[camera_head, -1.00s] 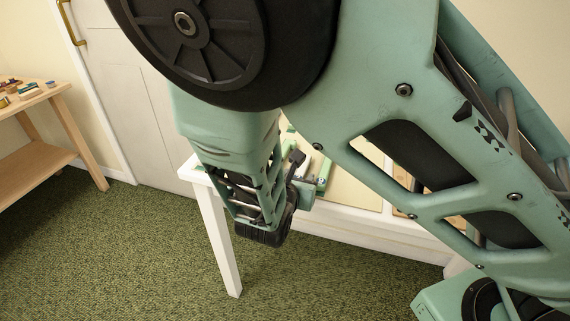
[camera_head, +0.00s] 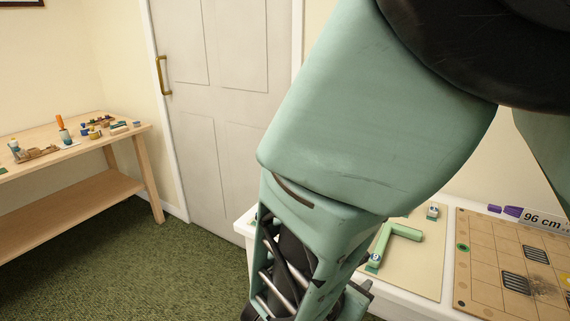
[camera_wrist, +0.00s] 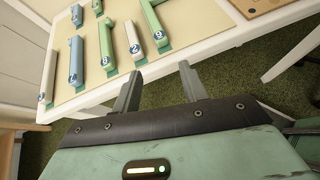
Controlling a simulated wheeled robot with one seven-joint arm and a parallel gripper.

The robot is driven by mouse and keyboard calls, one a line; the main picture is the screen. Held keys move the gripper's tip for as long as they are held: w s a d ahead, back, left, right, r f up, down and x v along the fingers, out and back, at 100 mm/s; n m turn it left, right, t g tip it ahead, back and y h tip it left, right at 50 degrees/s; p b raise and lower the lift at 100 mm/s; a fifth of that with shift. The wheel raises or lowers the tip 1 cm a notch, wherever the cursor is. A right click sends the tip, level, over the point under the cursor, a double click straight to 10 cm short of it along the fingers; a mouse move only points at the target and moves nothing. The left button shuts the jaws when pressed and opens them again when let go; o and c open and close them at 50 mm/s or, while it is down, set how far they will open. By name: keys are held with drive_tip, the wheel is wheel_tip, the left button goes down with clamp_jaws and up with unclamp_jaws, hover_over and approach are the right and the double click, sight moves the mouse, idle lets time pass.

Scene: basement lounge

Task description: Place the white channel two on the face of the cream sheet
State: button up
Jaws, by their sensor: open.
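In the wrist view, a white channel labelled 2 (camera_wrist: 132,32) lies on the cream sheet (camera_wrist: 182,15), between two green channels. Its numbered end is near the sheet's front edge. The sheet lies on a white table and also shows in the head view (camera_head: 428,265), partly behind my arm. My gripper (camera_wrist: 159,71) is open and empty, its fingers pointing toward the table's front edge, below the channels in the picture. I cannot see the white channel in the head view, where my arm hides that area and the fingers.
A wooden bench (camera_head: 85,150) with small items stands left.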

drive_tip(key=s+d+r+m+g+y, duration=0.3)
drive_tip(key=s+m+g, duration=0.4)
drive_tip(key=s+m, duration=0.25)
drive_tip(key=s+a+r+m+g+y, duration=0.1)
drive_tip(key=s+a+r+m+y, duration=0.2)
drive_tip(key=m+y, duration=0.3)
drive_tip(key=s+r+m, duration=0.1)
drive_tip(key=m, duration=0.2)
drive_tip(key=shift+a+r, duration=0.15)
drive_tip(key=shift+r, duration=0.15)
wheel_tip(320, 180, up, 12)
drive_tip(key=p, duration=1.1)
drive_tip(key=shift+f+p, duration=0.15)
drive_tip(key=shift+p, duration=0.2)
drive_tip(key=shift+c, duration=0.7)
